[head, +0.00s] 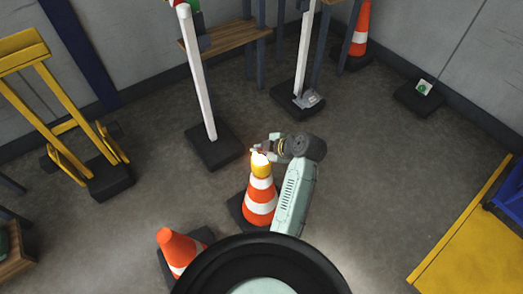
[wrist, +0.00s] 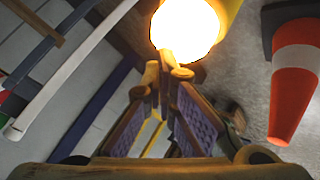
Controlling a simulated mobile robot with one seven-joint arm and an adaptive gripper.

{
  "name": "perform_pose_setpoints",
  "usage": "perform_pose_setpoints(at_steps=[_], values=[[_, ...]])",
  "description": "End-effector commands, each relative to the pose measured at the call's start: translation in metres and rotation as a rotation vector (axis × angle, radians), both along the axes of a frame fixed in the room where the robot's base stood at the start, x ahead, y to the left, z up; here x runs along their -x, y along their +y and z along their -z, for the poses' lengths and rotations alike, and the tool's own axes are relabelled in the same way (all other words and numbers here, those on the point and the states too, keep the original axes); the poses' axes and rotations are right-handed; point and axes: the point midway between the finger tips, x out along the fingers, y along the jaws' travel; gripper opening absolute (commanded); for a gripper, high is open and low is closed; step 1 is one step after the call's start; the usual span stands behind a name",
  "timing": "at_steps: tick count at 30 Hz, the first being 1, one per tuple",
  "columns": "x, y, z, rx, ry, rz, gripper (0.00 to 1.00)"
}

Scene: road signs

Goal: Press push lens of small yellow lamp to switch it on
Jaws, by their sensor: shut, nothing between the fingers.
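The small yellow lamp (head: 261,170) sits on top of an orange and white cone (head: 260,202) in the head view. In the wrist view its round lens (wrist: 185,25) glows bright white-yellow, and a bit of its yellow housing (wrist: 229,10) shows beside it. My gripper (head: 258,150) is at the lamp's top in the head view. In the wrist view my gripper (wrist: 172,70) is shut and empty, its fingertips overlapping the lower edge of the lens. I cannot tell if they touch it.
A second cone (head: 178,248) stands at the lower left; a third (head: 361,28) is at the back. A white post (head: 200,90) on a dark base and a yellow barrier (head: 60,100) stand left.

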Motion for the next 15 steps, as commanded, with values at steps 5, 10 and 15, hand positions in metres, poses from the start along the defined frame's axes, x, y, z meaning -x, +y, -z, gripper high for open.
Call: perform_pose_setpoints(at_steps=[5,10,15], values=[[0.0036,-0.0009,0.0091,0.003,0.02,0.001,0.0],[0.0037,-0.0009,0.0093,0.003,0.02,0.001,0.0],[0.0039,-0.0009,0.0141,0.002,0.022,0.001,0.0]])
